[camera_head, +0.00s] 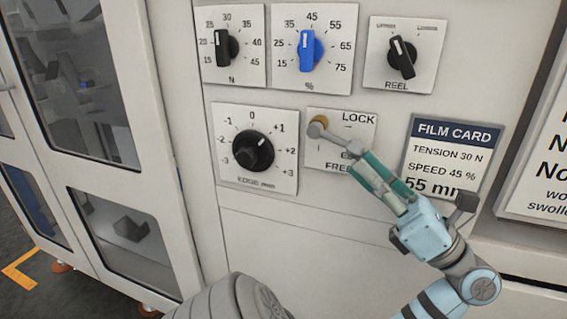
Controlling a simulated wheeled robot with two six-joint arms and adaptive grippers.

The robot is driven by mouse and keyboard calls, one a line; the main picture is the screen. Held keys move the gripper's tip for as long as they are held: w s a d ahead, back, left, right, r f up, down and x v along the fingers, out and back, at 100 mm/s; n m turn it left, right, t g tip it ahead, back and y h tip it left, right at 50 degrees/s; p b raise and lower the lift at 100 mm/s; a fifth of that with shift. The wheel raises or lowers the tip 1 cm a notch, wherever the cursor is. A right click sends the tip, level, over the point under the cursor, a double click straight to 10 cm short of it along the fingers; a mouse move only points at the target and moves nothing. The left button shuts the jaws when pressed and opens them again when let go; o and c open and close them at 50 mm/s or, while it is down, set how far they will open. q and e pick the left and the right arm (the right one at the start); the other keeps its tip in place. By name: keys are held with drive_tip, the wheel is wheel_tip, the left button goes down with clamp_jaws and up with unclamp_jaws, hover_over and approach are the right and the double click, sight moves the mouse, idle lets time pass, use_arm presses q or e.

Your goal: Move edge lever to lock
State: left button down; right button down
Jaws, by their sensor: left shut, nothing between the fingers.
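The edge lever (329,132) is a grey lever on a white plate (318,156) marked LOCK at the top and FREE at the bottom. Its rounded end is at the plate's upper left, by a brass disc (321,120), and its bar slopes down to the right. My left gripper (366,162), with green fingers, is shut with nothing between the fingers. Its tips are at or very near the lever's lower right end; I cannot tell if they touch. The fingers hide part of the plate and its middle label. My right gripper is not in view.
A black EDGE mm dial (253,151) is left of the lever plate. Above are a black N knob (228,47), a blue % knob (311,50) and a REEL switch (402,57). A FILM CARD (449,157) is to the right. A glass-doored cabinet (140,130) stands left.

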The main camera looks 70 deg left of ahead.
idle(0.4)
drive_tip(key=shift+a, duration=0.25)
use_arm(q)
drive_tip(key=v, duration=1.2)
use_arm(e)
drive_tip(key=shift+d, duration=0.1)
